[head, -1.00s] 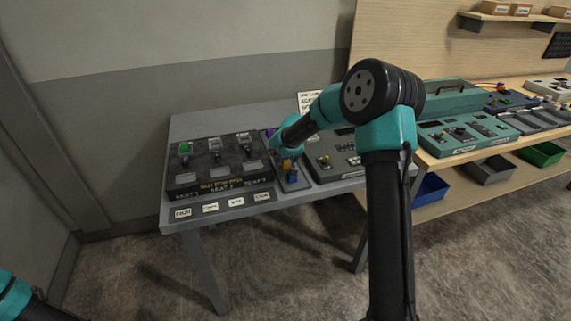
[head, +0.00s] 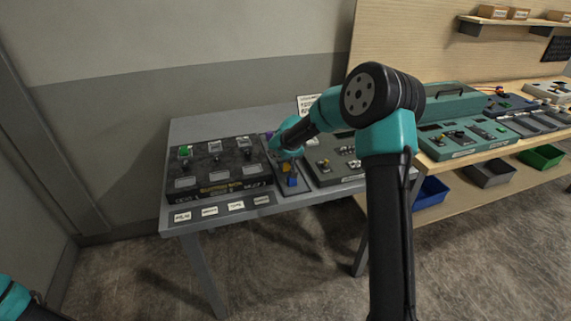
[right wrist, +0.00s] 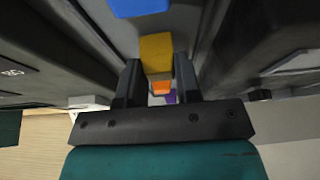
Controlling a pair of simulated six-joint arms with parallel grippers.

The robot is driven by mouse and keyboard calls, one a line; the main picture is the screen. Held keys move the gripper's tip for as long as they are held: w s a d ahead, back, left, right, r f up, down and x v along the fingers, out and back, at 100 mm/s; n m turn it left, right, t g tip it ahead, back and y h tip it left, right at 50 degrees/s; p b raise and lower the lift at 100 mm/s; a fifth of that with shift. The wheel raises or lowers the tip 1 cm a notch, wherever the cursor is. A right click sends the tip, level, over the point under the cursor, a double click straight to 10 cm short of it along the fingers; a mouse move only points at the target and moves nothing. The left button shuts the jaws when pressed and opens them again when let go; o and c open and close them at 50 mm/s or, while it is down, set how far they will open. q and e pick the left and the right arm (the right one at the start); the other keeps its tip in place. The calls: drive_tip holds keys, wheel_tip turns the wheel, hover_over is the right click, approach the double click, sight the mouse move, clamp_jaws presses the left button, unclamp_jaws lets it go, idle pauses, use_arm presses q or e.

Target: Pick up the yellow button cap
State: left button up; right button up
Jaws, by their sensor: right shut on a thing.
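The yellow button cap (head: 287,168) is in the narrow grey tray (head: 302,187) between two dark console panels. In the right wrist view the yellow cap (right wrist: 157,48) sits between my fingers. My right gripper (right wrist: 157,68) is shut on it; the teal wrist partly hides the gripper in the head view. A blue cap (head: 292,181) lies in front of the yellow one and also shows in the right wrist view (right wrist: 140,7). Orange (right wrist: 161,87) and purple (right wrist: 171,97) pieces show beyond the fingers. My left gripper is out of view.
The left console panel (head: 215,170) carries a green cap (head: 185,150) and several sockets and stands close beside the tray. Another panel (head: 325,178) stands close on the right. White labels (head: 236,206) lie along the table's front. A workbench with teal boxes (head: 463,137) is farther right.

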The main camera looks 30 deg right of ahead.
drive_tip(key=shift+r, duration=1.6)
drive_tip(key=s+a, duration=0.2)
drive_tip(key=s, duration=0.2)
drive_tip(key=s+a, duration=0.3)
drive_tip(key=s, duration=0.2)
drive_tip(key=s+a+r, duration=0.1)
drive_tip(key=s+a, duration=0.2)
drive_tip(key=s, duration=0.1)
drive_tip(key=shift+s+a+r, duration=0.1)
drive_tip(key=shift+s+a, duration=0.1)
drive_tip(key=shift+s, duration=0.15)
